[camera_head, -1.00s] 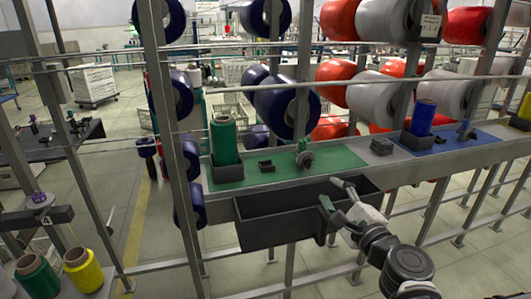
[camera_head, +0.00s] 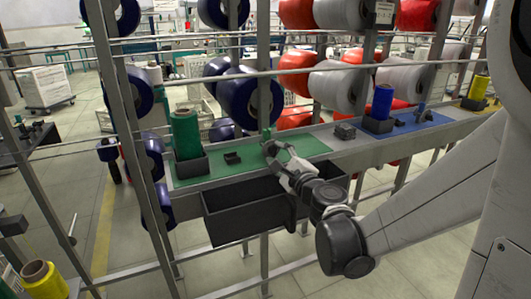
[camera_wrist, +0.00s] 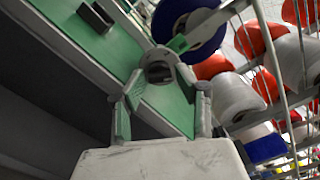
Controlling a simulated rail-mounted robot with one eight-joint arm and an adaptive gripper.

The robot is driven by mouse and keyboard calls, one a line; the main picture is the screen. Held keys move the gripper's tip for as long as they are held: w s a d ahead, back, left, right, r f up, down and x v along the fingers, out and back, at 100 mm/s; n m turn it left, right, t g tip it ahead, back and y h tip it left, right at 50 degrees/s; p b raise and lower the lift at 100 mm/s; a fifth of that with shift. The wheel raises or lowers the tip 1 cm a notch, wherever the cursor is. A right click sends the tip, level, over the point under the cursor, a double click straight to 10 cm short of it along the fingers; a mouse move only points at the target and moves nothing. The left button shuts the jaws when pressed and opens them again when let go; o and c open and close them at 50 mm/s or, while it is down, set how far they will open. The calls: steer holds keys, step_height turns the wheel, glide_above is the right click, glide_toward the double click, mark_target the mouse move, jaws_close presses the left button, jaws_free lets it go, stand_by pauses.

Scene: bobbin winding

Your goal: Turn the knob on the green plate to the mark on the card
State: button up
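The green plate (camera_head: 310,145) lies on the grey shelf in the head view and also shows in the wrist view (camera_wrist: 60,14). The knob (camera_wrist: 158,66), a dark grey round part with a green piece beside its top, stands over the plate in the wrist view. My gripper (camera_head: 276,148) is at the knob, hiding most of it in the head view. In the wrist view my gripper (camera_wrist: 162,100) has its fingers spread, with the knob between and just beyond the tips; contact cannot be told. A white card (camera_head: 384,12) hangs by the upper spools; its marking is too small to read.
A dark open bin (camera_head: 225,222) hangs in front of the shelf, below my gripper. A green bobbin (camera_head: 185,135) stands in a holder on the plate's left, with a small dark block (camera_head: 232,158) beside it. Large spools and rails stand behind.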

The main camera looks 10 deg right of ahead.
steer(key=shift+w, duration=0.4)
jaws_close()
steer(key=shift+n, duration=0.3)
steer(key=n+b, duration=0.1)
steer(key=n, duration=0.4)
steer(key=n+b, duration=0.1)
steer(key=n, duration=0.5)
stand_by(0.5)
